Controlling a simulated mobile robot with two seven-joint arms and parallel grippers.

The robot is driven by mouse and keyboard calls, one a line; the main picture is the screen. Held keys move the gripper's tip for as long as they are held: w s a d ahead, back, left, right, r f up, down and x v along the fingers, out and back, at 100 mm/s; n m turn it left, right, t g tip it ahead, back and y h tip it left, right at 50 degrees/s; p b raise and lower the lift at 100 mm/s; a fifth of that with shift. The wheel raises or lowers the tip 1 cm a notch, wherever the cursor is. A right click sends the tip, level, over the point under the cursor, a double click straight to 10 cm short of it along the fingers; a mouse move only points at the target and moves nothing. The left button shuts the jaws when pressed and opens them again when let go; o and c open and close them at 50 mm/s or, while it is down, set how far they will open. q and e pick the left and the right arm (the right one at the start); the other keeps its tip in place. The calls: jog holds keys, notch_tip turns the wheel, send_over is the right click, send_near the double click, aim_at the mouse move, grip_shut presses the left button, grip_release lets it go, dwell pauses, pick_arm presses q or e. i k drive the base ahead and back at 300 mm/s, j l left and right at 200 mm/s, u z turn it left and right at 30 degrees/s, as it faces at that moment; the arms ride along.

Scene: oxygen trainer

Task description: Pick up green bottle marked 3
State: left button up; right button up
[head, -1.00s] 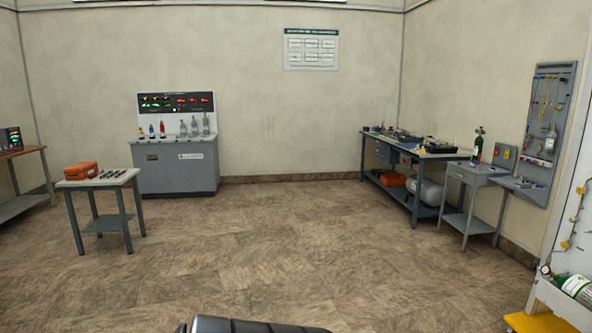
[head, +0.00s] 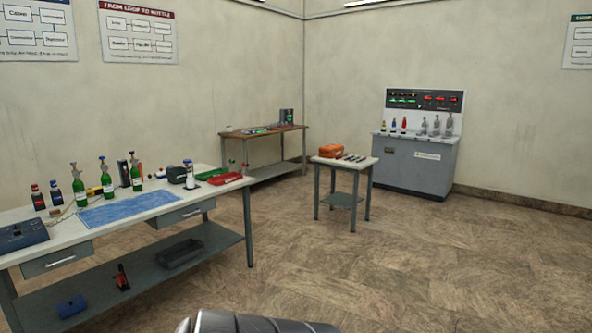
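Three green bottles stand upright on the white-topped table at the left: a left one (head: 79,189), a middle one (head: 107,183) and a right one (head: 136,177). They have grey or blue valve tops. Any numbers on them are too small to read, so I cannot tell which is marked 3. Neither of my grippers is in view, and nothing is seen holding the bottles.
A small table (head: 343,161) with an orange case (head: 331,151) stands beyond. The floor (head: 400,265) at the right is clear.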

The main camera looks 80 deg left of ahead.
aim_at(105, 179)
jog(key=j+u, duration=0.1)
jog(key=u, duration=0.35)
jog(key=k+j+u, duration=0.1)
jog(key=u, duration=0.35)
jog(key=j+u, duration=0.25)
jog(key=u, duration=0.15)
jog(key=j+u, duration=0.2)
jog(key=u, duration=0.25)
jog(key=j+u, duration=0.4)
jog(key=i+j+u, duration=0.2)
jog(key=j+u, duration=0.15)
jog(key=i+j+u, duration=0.2)
jog(key=j+u, duration=0.2)
jog(key=i+j+u, duration=0.2)
jog(key=j+u, duration=0.15)
jog(key=i+j+u, duration=0.15)
jog(key=i+j, duration=0.9)
